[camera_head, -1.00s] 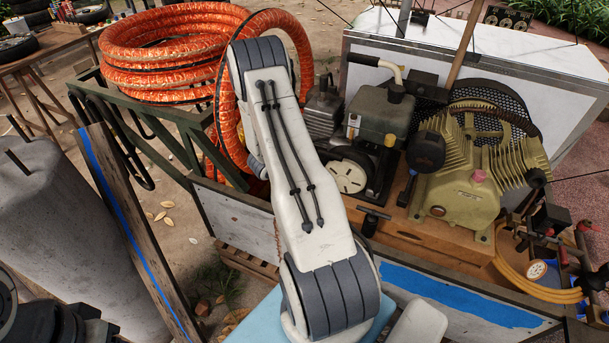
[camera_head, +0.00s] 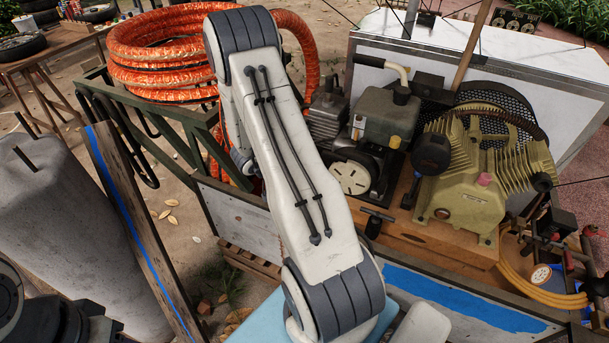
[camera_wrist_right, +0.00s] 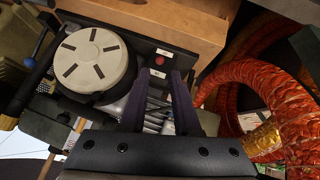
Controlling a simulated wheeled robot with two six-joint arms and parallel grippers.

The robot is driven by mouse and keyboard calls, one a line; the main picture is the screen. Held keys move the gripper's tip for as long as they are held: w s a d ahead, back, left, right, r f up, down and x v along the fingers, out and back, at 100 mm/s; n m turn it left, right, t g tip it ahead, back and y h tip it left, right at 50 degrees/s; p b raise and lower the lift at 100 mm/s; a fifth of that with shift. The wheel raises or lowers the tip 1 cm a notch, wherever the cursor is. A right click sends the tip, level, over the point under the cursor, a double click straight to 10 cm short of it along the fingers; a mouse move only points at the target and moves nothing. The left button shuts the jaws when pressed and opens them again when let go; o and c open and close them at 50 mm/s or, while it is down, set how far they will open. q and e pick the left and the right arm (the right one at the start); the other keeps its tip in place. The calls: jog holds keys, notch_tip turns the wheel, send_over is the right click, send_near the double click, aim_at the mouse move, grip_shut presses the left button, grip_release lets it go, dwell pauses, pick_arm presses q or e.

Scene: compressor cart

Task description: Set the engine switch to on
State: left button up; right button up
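The engine (camera_head: 384,122) sits on the cart with its round cream starter cover (camera_head: 356,173) facing me. In the right wrist view this cover (camera_wrist_right: 93,59) is at the upper left. A small red round button (camera_wrist_right: 160,60), likely the engine switch, is on a black panel beside it, with small white labels around. My right gripper (camera_wrist_right: 160,76) is open and empty. Its two dark fingertips lie just below the red button in that picture; whether they touch the panel cannot be told. In the head view my right arm hides this gripper and the switch. My left gripper is not in view.
An orange hose coil (camera_head: 160,55) hangs at the cart's left; in the wrist view the hose (camera_wrist_right: 262,95) is close right of the fingers. A tan compressor (camera_head: 462,190) stands right of the engine.

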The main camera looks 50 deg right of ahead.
jog(key=v, duration=0.2)
jog(key=shift+a+r, duration=0.2)
dwell(0.4)
